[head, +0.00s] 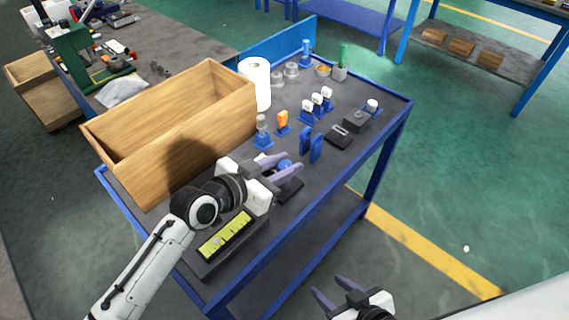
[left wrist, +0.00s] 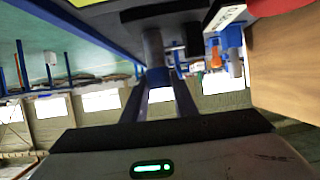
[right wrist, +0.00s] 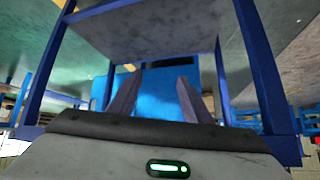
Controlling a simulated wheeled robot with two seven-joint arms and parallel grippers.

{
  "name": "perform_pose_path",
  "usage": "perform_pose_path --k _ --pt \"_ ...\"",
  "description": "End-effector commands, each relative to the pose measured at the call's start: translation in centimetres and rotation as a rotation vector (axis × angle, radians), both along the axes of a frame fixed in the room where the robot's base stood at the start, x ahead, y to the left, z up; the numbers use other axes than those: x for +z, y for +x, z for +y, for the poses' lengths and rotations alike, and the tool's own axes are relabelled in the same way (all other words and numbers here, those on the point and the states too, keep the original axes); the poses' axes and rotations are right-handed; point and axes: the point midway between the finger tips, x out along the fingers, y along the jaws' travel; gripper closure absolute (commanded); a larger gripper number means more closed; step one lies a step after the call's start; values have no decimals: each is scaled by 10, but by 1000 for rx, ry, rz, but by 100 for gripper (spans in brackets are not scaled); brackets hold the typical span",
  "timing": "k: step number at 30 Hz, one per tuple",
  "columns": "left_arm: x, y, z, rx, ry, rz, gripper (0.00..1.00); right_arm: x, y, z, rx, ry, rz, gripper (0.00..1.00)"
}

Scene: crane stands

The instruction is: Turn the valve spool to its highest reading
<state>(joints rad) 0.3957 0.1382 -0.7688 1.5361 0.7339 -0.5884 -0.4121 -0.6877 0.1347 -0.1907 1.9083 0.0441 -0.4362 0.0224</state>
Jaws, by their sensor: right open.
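The valve spool looks to be the blue round knob (head: 285,163) near the table's front edge, partly hidden by my gripper. My left gripper (head: 292,169) has its fingers apart on either side of the knob. In the left wrist view a grey-blue cylinder (left wrist: 153,46) stands at the fingertips (left wrist: 160,75); whether they press on it I cannot tell. A dark block with a yellow scale (head: 225,235) lies nearer on the table; its reading is too small to make out. My right gripper (head: 337,291) is open and empty, low beside the table; it also shows in the right wrist view (right wrist: 155,85).
A large wooden box (head: 150,165) fills the table's left side. Behind the knob stand blue clips (head: 311,146), an orange-topped piece (head: 282,121), a grey-topped piece (head: 262,128) and a white roll (head: 256,85). A dark box (head: 355,121) sits to the right.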

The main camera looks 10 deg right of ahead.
Motion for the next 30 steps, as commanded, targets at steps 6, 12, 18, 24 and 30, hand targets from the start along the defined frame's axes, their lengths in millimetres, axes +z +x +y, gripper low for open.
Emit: perform_pose_path --k 6,12,18,24,30 --pt "-2 0 0 -4 0 0 97 -3 0 0 1 0 -1 55" --pt "-8 4 1 -72 2 -7 97 -33 2 1 6 -4 0 55" --pt "-9 4 1 -168 2 -5 97 -57 6 8 21 -2 -9 55" --pt "-9 4 1 -258 2 -4 97 -76 11 17 36 7 -22 55" --pt "-8 4 1 -350 3 -2 97 -95 15 20 36 19 -33 55"
